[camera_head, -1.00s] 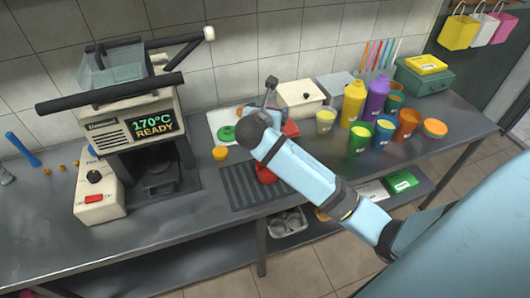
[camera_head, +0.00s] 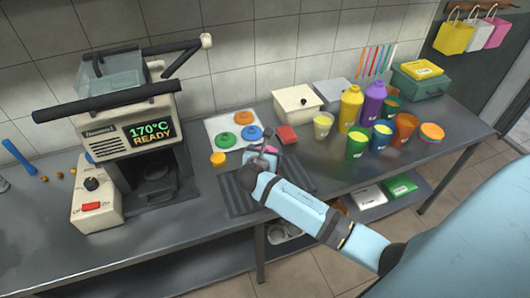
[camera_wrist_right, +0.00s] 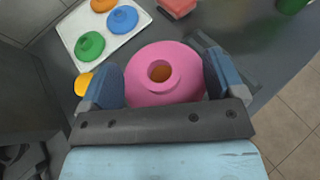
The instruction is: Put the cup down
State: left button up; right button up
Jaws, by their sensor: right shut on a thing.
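My right gripper (camera_head: 262,155) is shut on a cup with a pink lid (camera_wrist_right: 180,92); the lid has a round hole in its raised middle. In the right wrist view the two blue-grey fingers (camera_wrist_right: 163,82) stand on either side of it. The lid hides the cup's body there. In the head view the cup is mostly behind the gripper, over the back part of the dark ribbed mat (camera_head: 238,202). I cannot tell whether its base touches the mat. My left gripper is not in view.
A white tray (camera_head: 214,122) with green, orange and blue lids lies behind the mat. A red box (camera_head: 287,135) and a small yellow-orange cup (camera_head: 218,159) are close by. The front counter strip is bare.

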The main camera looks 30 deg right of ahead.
jog(key=shift+f, duration=0.15)
jog(key=o, duration=1.3)
jog(key=shift+f, duration=0.1)
jog(key=shift+c, duration=0.2)
